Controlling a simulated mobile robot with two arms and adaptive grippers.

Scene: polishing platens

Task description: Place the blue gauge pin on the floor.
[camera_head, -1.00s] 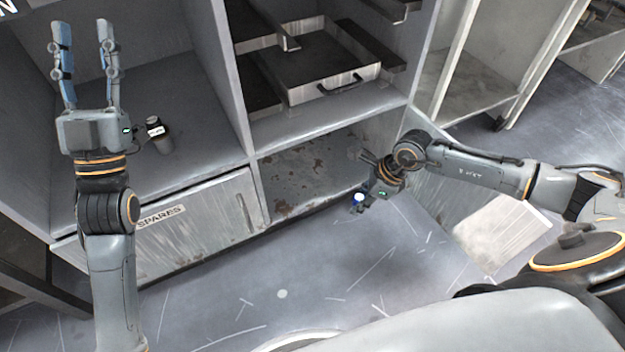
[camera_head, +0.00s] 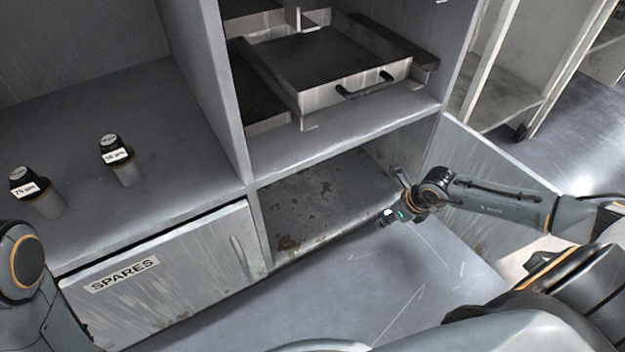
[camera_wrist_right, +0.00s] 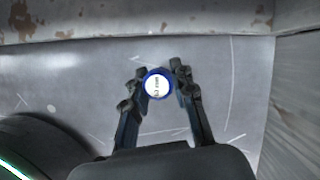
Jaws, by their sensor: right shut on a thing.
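The blue gauge pin (camera_wrist_right: 158,84) shows end-on in the right wrist view, as a white labelled top with a blue rim. My right gripper (camera_wrist_right: 159,76) is shut on it, with a finger on each side. In the head view my right gripper (camera_head: 385,219) is small, in front of the open lower compartment, with the pin's pale top (camera_head: 388,212) at its tip. The pin's lower end is hidden. The floor (camera_head: 410,285) spreads below; the gap between pin and floor is unclear. My left gripper is outside the head view; only its arm shows at lower left.
An open cabinet door (camera_head: 500,190) stands right of my right gripper. A rusty lower compartment (camera_head: 320,195) lies behind it. A SPARES door (camera_head: 160,285) is shut at left. Two labelled bottles (camera_head: 120,160) (camera_head: 40,195) stand on the shelf above. The floor in front looks clear.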

